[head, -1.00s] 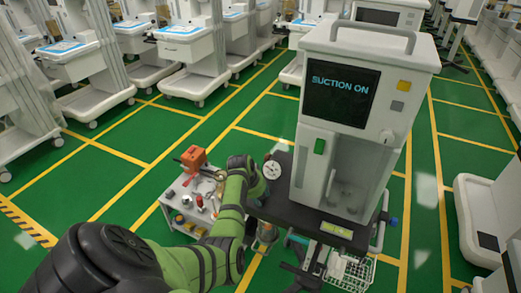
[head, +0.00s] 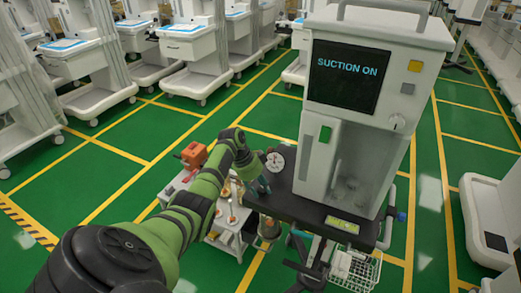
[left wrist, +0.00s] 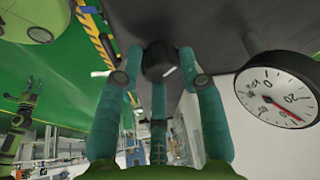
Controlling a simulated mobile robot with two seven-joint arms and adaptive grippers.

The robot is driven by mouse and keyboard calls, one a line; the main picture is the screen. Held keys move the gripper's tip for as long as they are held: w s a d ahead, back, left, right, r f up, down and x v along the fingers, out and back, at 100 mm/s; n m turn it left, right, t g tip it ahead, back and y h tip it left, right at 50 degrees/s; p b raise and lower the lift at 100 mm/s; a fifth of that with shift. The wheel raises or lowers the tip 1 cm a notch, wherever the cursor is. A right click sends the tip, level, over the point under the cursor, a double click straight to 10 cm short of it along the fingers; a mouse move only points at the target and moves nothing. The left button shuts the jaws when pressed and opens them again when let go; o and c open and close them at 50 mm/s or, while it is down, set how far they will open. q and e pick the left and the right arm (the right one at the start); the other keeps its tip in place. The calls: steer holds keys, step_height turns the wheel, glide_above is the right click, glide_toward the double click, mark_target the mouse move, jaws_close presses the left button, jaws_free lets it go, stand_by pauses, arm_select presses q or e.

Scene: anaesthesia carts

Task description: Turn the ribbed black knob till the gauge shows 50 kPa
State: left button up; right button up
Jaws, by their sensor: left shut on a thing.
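The ribbed black knob (left wrist: 158,60) shows in the left wrist view, between the fingertips of my left gripper (left wrist: 160,72). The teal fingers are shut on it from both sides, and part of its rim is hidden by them. In the head view my left gripper (head: 262,186) is at the left edge of the dark shelf, just below the gauge; the knob cannot be made out there. The round white gauge (head: 275,162) also shows in the left wrist view (left wrist: 272,90), tilted, with a red needle toward its lower right. I cannot read its value surely. My right gripper is out of view.
The suction machine (head: 372,60) stands on the dark shelf (head: 300,208), right of my gripper; its screen (head: 343,76) reads "SUCTION ON". A small cart (head: 226,238) with tools is at the left, partly behind my arm. A wire basket (head: 354,270) hangs below the shelf.

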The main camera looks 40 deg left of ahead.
arm_select(q)
steer(key=shift+w+a+r+m+b, duration=0.15)
steer(key=shift+w+m+b, duration=0.1)
steer(key=shift+m+b, duration=0.35)
steer(key=shift+r, duration=0.1)
steer(key=o, duration=1.1)
steer(key=shift+f, duration=0.2)
steer(key=v, duration=1.2)
steer(key=shift+w, duration=0.2)
steer(key=shift+a, duration=0.1)
